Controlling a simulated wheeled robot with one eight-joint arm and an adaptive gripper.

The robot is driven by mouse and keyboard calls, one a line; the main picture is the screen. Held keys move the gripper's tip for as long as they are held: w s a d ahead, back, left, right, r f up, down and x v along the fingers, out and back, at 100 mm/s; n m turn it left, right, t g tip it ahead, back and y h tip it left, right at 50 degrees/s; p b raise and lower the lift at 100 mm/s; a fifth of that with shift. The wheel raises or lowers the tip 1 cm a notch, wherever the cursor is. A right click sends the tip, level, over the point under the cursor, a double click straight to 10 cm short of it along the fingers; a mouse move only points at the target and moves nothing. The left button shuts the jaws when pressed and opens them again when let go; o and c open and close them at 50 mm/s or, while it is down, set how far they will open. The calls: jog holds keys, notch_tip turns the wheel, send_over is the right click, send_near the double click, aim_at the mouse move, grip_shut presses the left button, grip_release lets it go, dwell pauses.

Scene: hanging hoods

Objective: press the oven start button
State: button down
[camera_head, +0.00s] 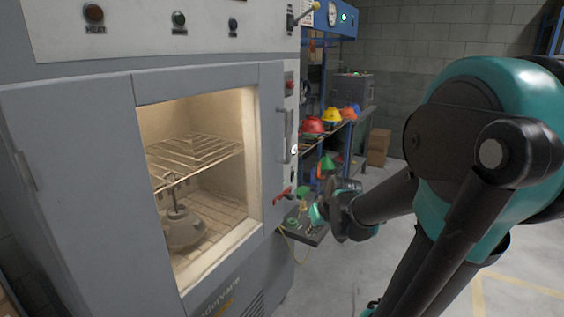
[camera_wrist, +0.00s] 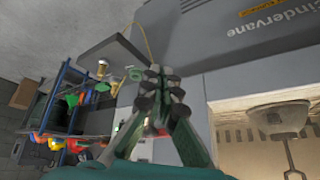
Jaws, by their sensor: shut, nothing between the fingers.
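The oven (camera_head: 100,130) is a large grey cabinet on the left, with a lit window showing wire racks. A narrow side strip (camera_head: 289,110) carries a red button (camera_head: 289,82). I cannot tell which one is the start button. My gripper (camera_head: 316,214) is low at the right of the oven front, below these controls. In the wrist view, upside down, my gripper (camera_wrist: 160,76) is shut and empty, with the oven's grey front (camera_wrist: 200,45) behind it.
A door handle (camera_head: 282,135) and a red lever (camera_head: 282,194) stick out at the oven's right edge. A small dark shelf (camera_head: 309,236) with fittings is below my gripper. The floor (camera_head: 375,270) at the right looks clear.

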jog(key=w+d+r+n+t+y, duration=0.1)
jog(key=w+r, duration=0.5)
jog(key=w, duration=0.6)
jog(key=w+d+r+n+t+y, duration=0.1)
jog(key=w+r, duration=0.5)
jog(key=w, duration=0.6)
jog(key=shift+d+n+t, duration=0.4)
jog(key=shift+d+t, duration=0.05)
jog(key=shift+t, duration=0.55)
jog(key=shift+a, duration=0.15)
jog(key=w+a, duration=0.5)
jog(key=a, duration=0.2)
jog(key=shift+f, duration=0.1)
jog(key=shift+w+a, duration=0.25)
jog(key=shift+w, duration=0.05)
